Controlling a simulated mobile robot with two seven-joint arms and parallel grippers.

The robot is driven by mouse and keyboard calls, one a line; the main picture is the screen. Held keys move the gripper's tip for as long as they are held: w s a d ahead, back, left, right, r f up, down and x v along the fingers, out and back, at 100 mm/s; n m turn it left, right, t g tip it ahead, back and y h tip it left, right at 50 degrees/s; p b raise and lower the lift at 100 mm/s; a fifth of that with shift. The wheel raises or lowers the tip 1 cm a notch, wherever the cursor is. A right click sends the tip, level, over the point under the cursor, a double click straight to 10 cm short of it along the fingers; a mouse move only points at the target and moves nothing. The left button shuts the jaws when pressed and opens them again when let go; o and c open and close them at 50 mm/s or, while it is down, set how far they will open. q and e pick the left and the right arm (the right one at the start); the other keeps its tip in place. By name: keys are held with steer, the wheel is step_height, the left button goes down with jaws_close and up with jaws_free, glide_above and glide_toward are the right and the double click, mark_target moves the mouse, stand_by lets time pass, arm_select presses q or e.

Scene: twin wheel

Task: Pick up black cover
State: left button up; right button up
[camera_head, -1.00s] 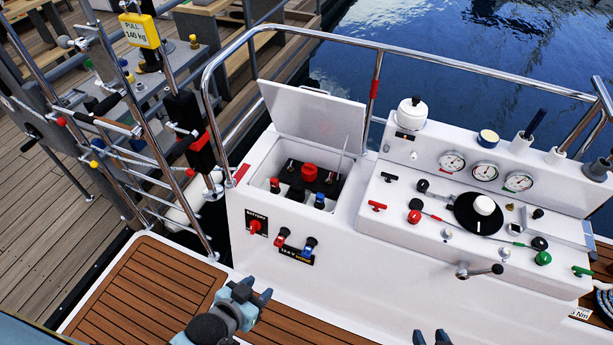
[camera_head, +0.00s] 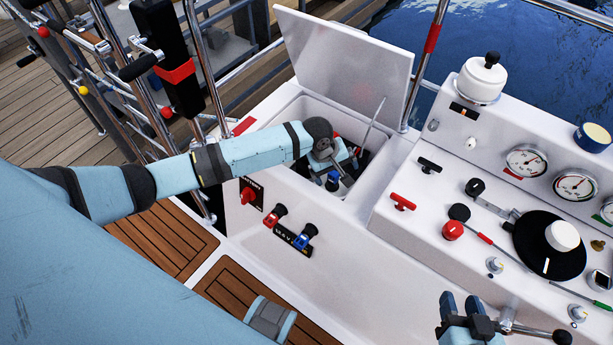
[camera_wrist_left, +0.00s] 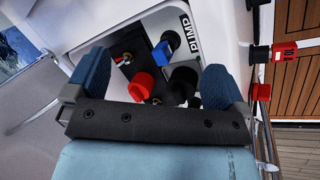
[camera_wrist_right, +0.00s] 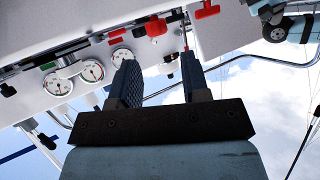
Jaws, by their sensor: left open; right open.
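The black cover, as I take it, is the dark rounded cap (camera_wrist_left: 183,82) in the left wrist view, inside the open box, beside a red cap (camera_wrist_left: 142,86). My left gripper (camera_head: 333,163) reaches down into the box and hides most of its contents in the head view. In the left wrist view, its open fingers (camera_wrist_left: 157,74) frame the black and red caps from above, with nothing held. I cannot tell how far below the fingertips the caps are. My right gripper (camera_head: 461,306) is open and empty before the console; its fingers also show in the right wrist view (camera_wrist_right: 159,66).
The box's white lid (camera_head: 345,60) stands open behind my left gripper. A thin rod (camera_head: 373,122) rises at the right. The gauge console (camera_head: 450,165) lies right.

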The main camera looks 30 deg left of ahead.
arm_select(q)
steer(key=w+a+n+g+y+b, duration=0.1)
steer(key=w+a+n+y+b, duration=0.1)
steer(key=w+a+n+b, duration=0.3)
steer(key=n+g+y+b, duration=0.1)
steer(key=n+b, duration=0.1)
steer(key=n, duration=0.1)
glide_toward(306, 163)
arm_select(e)
step_height(306, 163, down, 4)
steer(key=a, duration=0.1)
arm_select(q)
steer(key=shift+w+f+b, duration=0.95)
steer(key=shift+f+b, duration=0.15)
steer(key=shift+b, duration=0.1)
steer(key=shift+f, duration=0.55)
steer(key=f+b, duration=0.2)
steer(key=f, duration=0.2)
steer(key=shift+s+a+f+b, duration=0.2)
steer(key=shift+a+b, duration=0.1)
steer(key=shift+b, duration=0.1)
steer(key=shift+f, duration=0.4)
steer(key=c, duration=1)
arm_select(e)
steer(key=w+a+r+t+y, duration=0.1)
steer(key=a+r+t+y, duration=0.2)
steer(key=r, duration=0.6)
steer(key=shift+a+r+t+y, duration=0.3)
steer(key=shift+t+y, duration=0.5)
steer(key=shift+t, duration=0.4)
